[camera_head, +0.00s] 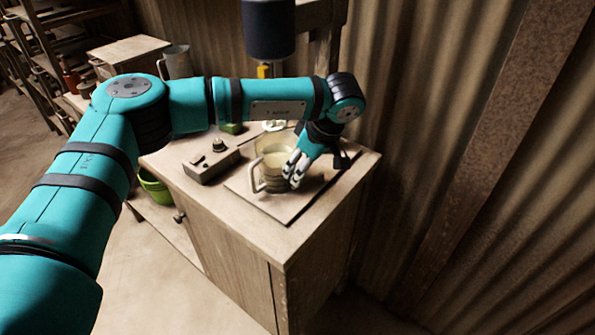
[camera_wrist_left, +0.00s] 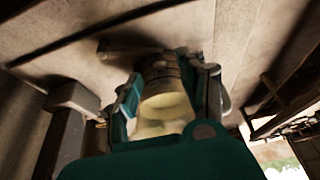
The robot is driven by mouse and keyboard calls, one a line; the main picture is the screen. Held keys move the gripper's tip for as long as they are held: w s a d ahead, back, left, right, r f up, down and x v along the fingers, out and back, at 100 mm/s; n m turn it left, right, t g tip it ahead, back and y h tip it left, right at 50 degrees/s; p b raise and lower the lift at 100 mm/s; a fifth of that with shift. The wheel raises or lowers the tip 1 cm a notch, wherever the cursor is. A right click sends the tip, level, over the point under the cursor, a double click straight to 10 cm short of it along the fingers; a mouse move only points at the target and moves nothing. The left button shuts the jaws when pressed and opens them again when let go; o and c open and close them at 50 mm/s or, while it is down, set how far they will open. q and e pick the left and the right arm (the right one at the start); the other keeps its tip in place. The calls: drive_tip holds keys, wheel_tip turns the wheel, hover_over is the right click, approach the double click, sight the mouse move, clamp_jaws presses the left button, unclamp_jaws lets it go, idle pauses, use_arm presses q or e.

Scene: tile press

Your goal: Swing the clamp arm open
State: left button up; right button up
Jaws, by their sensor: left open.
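A pale, rounded cylinder with a light loop-shaped bar (camera_head: 255,174) on its left side stands on a flat board (camera_head: 287,214) on the cabinet top. I cannot tell for sure whether this bar is the clamp arm. My left gripper (camera_head: 293,176) reaches down from the right at the cylinder's right side, its fingers open. In the left wrist view a cream cylinder (camera_wrist_left: 163,108) lies between the spread fingers; whether they touch it is unclear. My arm hides part of the press behind, below a dark blue cylinder (camera_head: 270,30). My right gripper is not in view.
A grey block with a knob (camera_head: 210,166) sits left of the board, and a small green block (camera_head: 232,128) lies behind. A metal mug (camera_head: 176,62) stands at the back left. Green bowls (camera_head: 154,186) are on a lower shelf. A corrugated wall (camera_head: 440,120) is at the right.

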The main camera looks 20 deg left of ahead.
sight(308, 179)
use_arm(q)
drive_tip(key=shift+x, duration=1.45)
drive_tip(key=shift+c, duration=0.2)
drive_tip(key=shift+w+r, duration=0.1)
clamp_jaws()
